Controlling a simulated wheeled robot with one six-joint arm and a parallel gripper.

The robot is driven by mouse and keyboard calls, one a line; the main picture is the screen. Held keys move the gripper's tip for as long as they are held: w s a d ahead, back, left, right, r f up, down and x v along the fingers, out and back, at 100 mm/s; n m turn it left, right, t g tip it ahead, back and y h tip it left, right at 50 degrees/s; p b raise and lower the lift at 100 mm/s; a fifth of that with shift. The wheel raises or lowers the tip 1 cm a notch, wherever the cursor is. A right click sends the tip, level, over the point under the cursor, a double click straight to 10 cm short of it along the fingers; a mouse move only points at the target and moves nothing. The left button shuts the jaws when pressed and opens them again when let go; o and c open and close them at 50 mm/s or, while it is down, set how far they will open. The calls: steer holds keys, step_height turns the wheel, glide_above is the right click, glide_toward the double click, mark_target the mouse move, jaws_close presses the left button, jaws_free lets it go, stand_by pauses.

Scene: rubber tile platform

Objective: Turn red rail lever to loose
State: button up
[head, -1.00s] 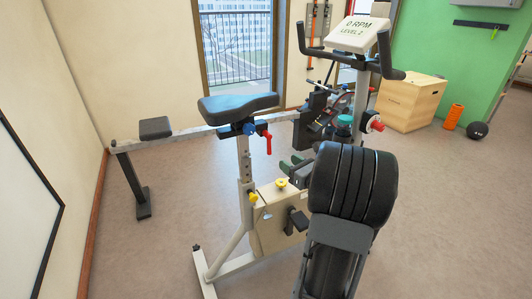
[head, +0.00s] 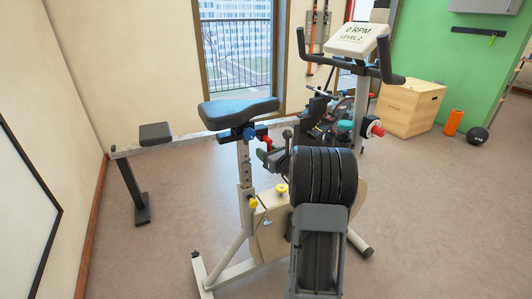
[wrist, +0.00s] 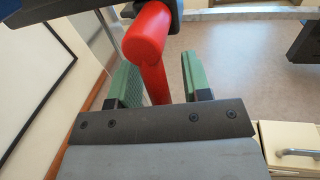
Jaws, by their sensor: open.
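The red rail lever (head: 262,131) sits under the bike's black saddle (head: 238,111) in the head view, partly hidden by my gripper (head: 269,157). In the wrist view the red lever (wrist: 147,38) is large, with its rounded end towards the camera and its shaft running down between the two green fingers. My gripper (wrist: 158,64) is open, one finger on each side of the lever. I see gaps on both sides, and no clear contact. The loose and tight marks are not visible.
A blue knob (head: 249,132) sits left of the lever on the seat post. A yellow knob (head: 281,188) is on the beige housing below. The pale rail (head: 180,139) runs behind to a small black pad (head: 155,133). Handlebars (head: 385,60) rise at right.

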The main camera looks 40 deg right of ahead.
jaws_close()
stand_by(0.5)
steer(key=d+r+n+g+h+b, duration=0.2)
steer(key=d+r+n+h+b, duration=0.1)
steer(key=n+b, duration=1.2)
steer(key=shift+s+d+r+n+b, duration=0.35)
steer(key=shift+d+r+b, duration=0.3)
steer(key=shift+d, duration=0.3)
steer(key=shift+r, duration=0.1)
